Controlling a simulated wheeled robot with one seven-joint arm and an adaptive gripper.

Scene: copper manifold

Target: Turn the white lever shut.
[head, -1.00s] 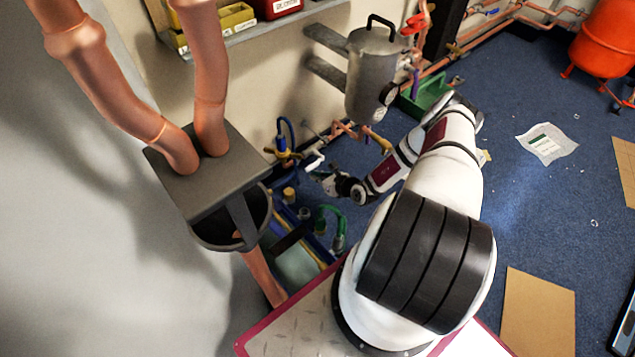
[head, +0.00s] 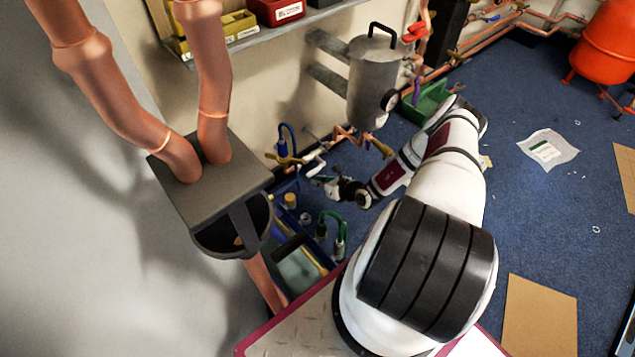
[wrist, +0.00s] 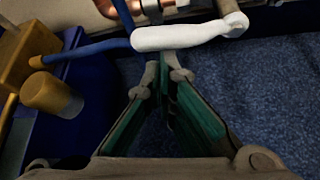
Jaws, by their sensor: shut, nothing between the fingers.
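The white lever (wrist: 180,37) lies nearly level across the top of the wrist view, with its right end at a pale round fitting (wrist: 234,24). In the head view the lever (head: 318,167) is small, low by the wall pipes. My gripper (wrist: 163,76) is shut and empty, its two fingertips just below the lever in the wrist view. I cannot tell whether they touch it. In the head view my gripper (head: 323,183) is close beside the lever, partly hidden by its own dark body.
A copper pipe (wrist: 170,8) runs behind the lever. A brass block (wrist: 48,55) with a knob and a blue tube (wrist: 95,47) are at left.

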